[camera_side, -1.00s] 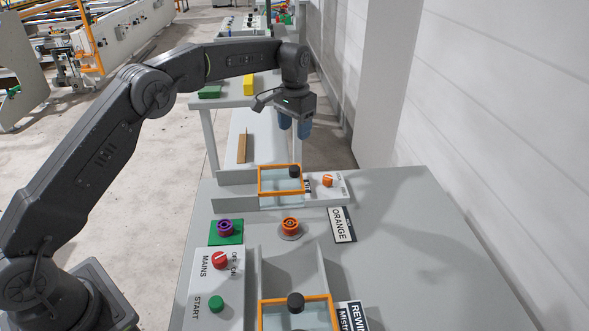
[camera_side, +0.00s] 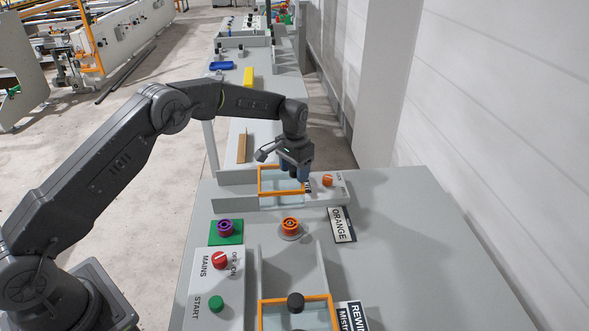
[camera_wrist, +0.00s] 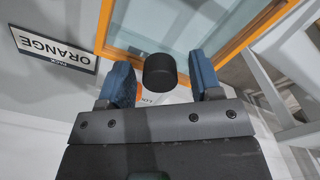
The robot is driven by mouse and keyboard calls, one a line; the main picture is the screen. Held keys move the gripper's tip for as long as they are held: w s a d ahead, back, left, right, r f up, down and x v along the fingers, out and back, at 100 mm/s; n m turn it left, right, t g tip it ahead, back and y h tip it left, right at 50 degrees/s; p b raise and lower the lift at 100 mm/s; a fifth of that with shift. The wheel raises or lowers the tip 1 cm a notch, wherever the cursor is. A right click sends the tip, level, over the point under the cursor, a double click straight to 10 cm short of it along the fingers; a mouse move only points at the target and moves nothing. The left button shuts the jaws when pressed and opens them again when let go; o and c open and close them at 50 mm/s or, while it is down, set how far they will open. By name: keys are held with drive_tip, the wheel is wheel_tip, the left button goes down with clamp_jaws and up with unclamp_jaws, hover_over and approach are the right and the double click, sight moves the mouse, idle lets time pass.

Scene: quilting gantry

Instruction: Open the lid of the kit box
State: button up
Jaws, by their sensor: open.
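The kit box lid, a clear pane in an orange frame (camera_side: 281,193), is at the far end of the grey table. Its black knob (camera_wrist: 160,70) shows in the wrist view; in the side view my gripper hides it. My gripper (camera_side: 295,172) is over the right part of this lid, pointing down. In the wrist view its blue fingers (camera_wrist: 162,84) are open, one on each side of the knob, with gaps between. A second orange-framed lid (camera_side: 265,316) with a black knob (camera_side: 295,302) is at the near edge. I cannot tell which is the kit box.
An orange spool (camera_side: 290,226) and a purple spool on a green plate (camera_side: 224,239) stand between the two lids. A panel with a red knob (camera_side: 219,260) and green button (camera_side: 216,303) is at left. An orange switch (camera_side: 327,181) is right of the far lid. The table's right side is clear.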

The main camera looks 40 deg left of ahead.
clamp_jaws()
idle(0.5)
drive_tip(key=s+a, duration=0.8)
drive_tip(key=shift+s+a, duration=0.4)
unclamp_jaws()
drive_tip(key=shift+r, duration=0.1)
